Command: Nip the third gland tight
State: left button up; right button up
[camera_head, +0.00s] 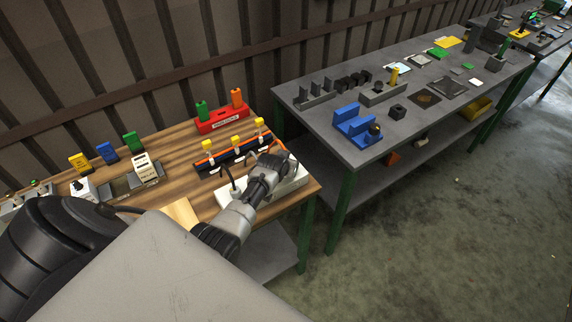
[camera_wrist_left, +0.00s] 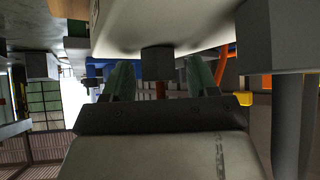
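My left arm reaches in from the lower left in the head view, and its gripper (camera_head: 276,160) is at a long white box (camera_head: 291,183) on the wooden bench. In the left wrist view the gripper's two greenish fingers (camera_wrist_left: 160,82) stand apart. A small grey block (camera_wrist_left: 157,62), perhaps a gland, sits between them with a narrow gap on each side, below a pale body (camera_wrist_left: 155,22). A thin reddish stalk (camera_wrist_left: 161,90) shows beneath the block. Another grey block (camera_wrist_left: 41,66) is at the left. Which gland is the third is unclear. My right gripper is not in view.
Behind the white box are a dark rail with an orange edge and yellow-topped pieces (camera_head: 236,141), and a red stand (camera_head: 222,121). A grey panel (camera_head: 131,186) lies left. A grey table (camera_head: 420,110) with blue parts is right, beyond a gap.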

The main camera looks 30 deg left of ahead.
pick_arm(q)
jog(key=shift+s+r, duration=0.1)
jog(key=shift+s, duration=0.05)
jog(key=b+v, duration=0.1)
jog(key=v, duration=0.9)
jog(key=shift+r, duration=0.2)
jog(key=shift+s+d, duration=0.1)
jog(key=shift+d, duration=0.05)
